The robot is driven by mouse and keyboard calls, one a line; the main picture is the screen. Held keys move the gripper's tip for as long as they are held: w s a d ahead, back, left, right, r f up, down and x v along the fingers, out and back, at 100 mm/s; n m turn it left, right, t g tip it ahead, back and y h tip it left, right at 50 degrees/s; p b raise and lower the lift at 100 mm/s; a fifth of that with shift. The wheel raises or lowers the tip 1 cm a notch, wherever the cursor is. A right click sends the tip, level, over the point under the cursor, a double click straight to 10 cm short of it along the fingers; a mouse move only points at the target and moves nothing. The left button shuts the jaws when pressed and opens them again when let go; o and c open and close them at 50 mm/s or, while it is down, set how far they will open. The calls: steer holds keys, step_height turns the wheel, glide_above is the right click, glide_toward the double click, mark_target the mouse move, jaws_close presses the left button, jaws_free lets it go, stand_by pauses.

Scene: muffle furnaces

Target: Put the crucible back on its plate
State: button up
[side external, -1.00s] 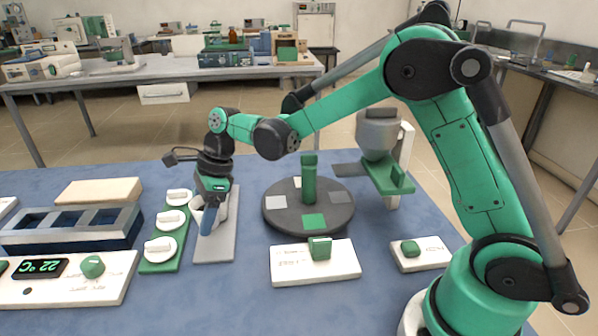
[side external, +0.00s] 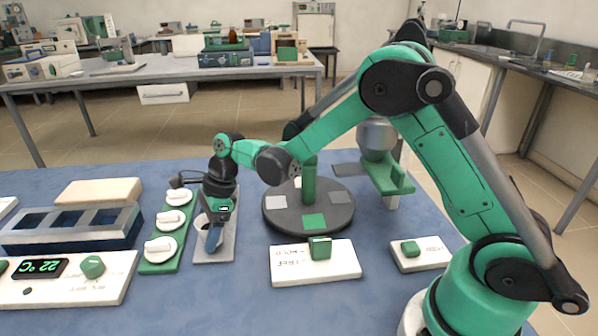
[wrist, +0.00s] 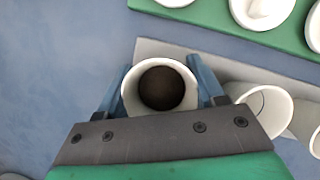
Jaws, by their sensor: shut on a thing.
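My gripper (wrist: 160,90) has its blue fingers shut on the sides of a white crucible (wrist: 126,84) in the wrist view. The crucible is upright as seen from above, with something dark and round inside. The grey plate (wrist: 165,48) extends from behind the held crucible towards the right. In the side view, my gripper (side external: 213,240) points down over the near part of the grey plate (side external: 228,225), and hides most of the crucible. I cannot tell whether the crucible touches the plate.
Other white cups (wrist: 268,108) are close right of the held crucible in the wrist view. A green strip with white lidded dishes (side external: 160,247) lies left of the plate. A dark turntable (side external: 340,222) stands to the right. A blue-grey rack (side external: 125,225) is further left.

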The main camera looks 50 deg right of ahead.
steer(key=shift+f, duration=0.5)
steer(key=o, duration=1.5)
steer(key=shift+r, duration=4)
